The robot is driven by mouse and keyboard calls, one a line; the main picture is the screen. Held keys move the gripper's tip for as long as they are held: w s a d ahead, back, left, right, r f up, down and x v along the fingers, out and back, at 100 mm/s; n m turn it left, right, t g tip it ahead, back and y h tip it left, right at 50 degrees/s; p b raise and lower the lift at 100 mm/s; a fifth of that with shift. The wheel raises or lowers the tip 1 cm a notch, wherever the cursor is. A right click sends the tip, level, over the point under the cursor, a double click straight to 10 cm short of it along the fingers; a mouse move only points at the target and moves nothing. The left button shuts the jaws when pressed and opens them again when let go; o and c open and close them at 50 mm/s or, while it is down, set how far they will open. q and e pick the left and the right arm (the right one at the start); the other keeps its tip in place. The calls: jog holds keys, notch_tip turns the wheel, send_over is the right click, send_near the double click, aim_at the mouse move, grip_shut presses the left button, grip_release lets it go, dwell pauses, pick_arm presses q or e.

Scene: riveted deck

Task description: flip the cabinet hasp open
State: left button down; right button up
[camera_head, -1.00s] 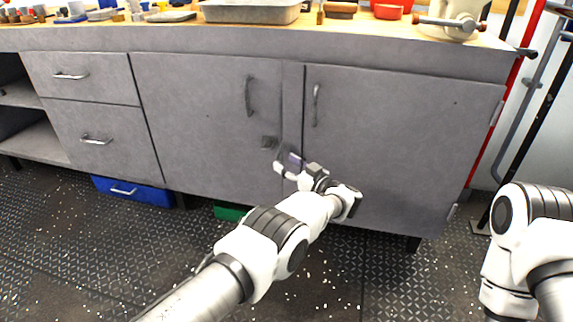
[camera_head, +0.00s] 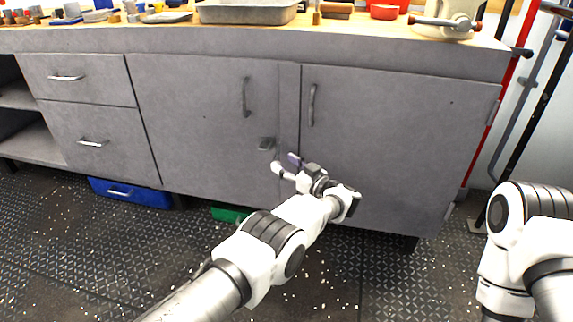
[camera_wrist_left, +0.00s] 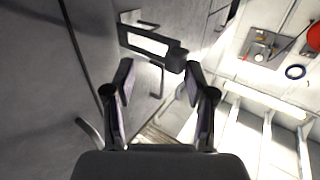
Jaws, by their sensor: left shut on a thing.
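The grey cabinet has a left door (camera_head: 205,120) and a right door (camera_head: 390,145), both closed. A small grey metal hasp (camera_head: 266,144) shows near the left door's right edge. In the left wrist view, the slotted hasp plate (camera_wrist_left: 150,42) juts out past the fingertips, its dark thick end (camera_wrist_left: 177,61) near the right finger. My left gripper (camera_head: 286,166) is low in front of the strip between the doors. The exact contact is hard to see. My right gripper is out of frame.
Vertical handles stand on the left door (camera_head: 247,97) and right door (camera_head: 312,104). Drawers (camera_head: 85,82) are at the left. A blue bin (camera_head: 130,192) and green bin (camera_head: 230,214) are under the cabinet. The worktop holds a grey tray (camera_head: 245,12) and a red bowl (camera_head: 384,12).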

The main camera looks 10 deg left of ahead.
pick_arm(q)
jog(key=shift+w+r, duration=0.3)
jog(key=shift+r, duration=0.25)
jog(key=c, duration=1.1)
grip_release()
jog(key=shift+c, duration=0.2)
jog(key=shift+w+d+f, duration=0.1)
jog(key=shift+w+f, duration=0.05)
jog(key=shift+f, duration=0.05)
jog(key=shift+c, duration=0.2)
